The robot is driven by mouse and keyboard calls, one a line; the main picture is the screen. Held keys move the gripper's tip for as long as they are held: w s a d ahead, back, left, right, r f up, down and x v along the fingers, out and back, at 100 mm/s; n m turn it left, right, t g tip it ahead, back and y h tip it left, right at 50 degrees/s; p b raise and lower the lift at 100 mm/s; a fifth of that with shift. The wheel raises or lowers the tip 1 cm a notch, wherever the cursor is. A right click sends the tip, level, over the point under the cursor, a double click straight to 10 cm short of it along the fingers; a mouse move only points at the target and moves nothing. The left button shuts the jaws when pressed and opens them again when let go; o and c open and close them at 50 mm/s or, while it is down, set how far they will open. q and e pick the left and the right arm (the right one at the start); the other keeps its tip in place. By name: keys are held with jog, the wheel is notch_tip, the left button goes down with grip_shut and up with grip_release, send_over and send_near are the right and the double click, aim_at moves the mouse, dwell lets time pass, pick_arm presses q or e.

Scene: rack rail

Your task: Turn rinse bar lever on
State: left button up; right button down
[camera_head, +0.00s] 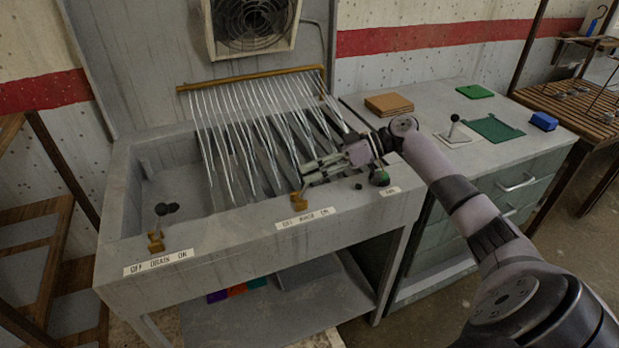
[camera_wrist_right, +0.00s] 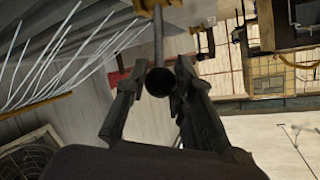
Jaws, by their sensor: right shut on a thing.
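The rinse lever has a brass base (camera_head: 298,201) on the sink's front ledge, above the label "OFF RINSE ON" (camera_head: 305,218). My right gripper (camera_head: 310,172) is at this lever, reaching in from the right. In the right wrist view its rod (camera_wrist_right: 158,35) and black ball knob (camera_wrist_right: 159,82) lie between the fingers of the right gripper (camera_wrist_right: 158,88), which is shut on the lever. In the head view the fingers hide most of the lever. White water streams (camera_head: 235,130) fall from the brass rinse bar (camera_head: 250,77) into the sink. My left gripper is not in view.
A drain lever (camera_head: 157,240) with dark knobs stands at the sink's front left. The grey counter (camera_head: 430,105) at right holds a brown box, green pieces and a blue box.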

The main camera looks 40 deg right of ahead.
jog(key=shift+d, duration=0.1)
dwell(0.4)
jog(key=c, duration=1.3)
grip_release()
jog(key=shift+c, duration=0.2)
jog(key=shift+s+d, duration=0.1)
jog(key=v, duration=1.2)
jog(key=shift+f, duration=0.1)
